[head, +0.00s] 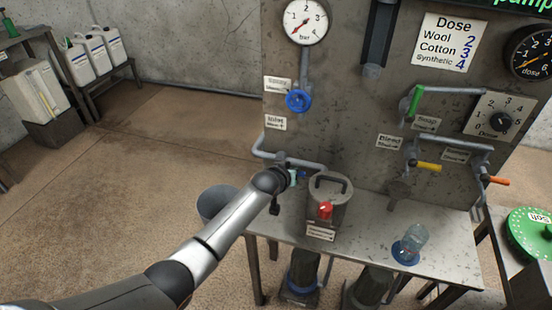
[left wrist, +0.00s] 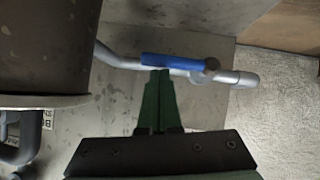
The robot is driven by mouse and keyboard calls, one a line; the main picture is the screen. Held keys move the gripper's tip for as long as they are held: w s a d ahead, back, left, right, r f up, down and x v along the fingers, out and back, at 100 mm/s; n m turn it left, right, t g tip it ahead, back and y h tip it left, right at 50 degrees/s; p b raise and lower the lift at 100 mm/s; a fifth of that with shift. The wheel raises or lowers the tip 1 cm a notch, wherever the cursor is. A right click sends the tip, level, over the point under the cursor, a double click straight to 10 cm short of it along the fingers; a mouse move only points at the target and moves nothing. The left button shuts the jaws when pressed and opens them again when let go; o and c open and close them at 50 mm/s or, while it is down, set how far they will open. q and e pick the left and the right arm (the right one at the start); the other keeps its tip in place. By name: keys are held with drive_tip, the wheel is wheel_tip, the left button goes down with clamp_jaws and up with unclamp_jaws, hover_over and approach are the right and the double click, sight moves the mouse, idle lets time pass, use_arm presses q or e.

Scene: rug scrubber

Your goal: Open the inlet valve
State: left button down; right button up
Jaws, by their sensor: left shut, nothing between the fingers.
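The inlet valve shows in the left wrist view as a blue lever (left wrist: 168,61) on a grey pipe (left wrist: 244,80). The lever lies nearly along the pipe. My left gripper (left wrist: 161,73) has its green fingers closed together, with the tips at the lever's near side; I cannot tell whether they touch it. In the head view my left gripper (head: 292,177) is at the bent pipe (head: 256,146) below the inlet label (head: 276,123), and the arm hides most of the valve. My right gripper is not in view.
A lidded canister (head: 342,208) with a red knob stands on the metal bench (head: 365,248) just right of the gripper. A blue handwheel (head: 298,101) and a pressure gauge (head: 305,21) are on the panel above. A grey bucket (head: 214,203) is behind my arm. The floor at left is open.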

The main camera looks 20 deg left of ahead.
use_arm(q)
drive_tip(key=s+r+p, duration=0.6)
drive_tip(key=s+r, duration=0.3)
drive_tip(key=shift+a+r, duration=0.2)
idle(0.5)
drive_tip(key=p+v, duration=0.1)
drive_tip(key=v, duration=0.8)
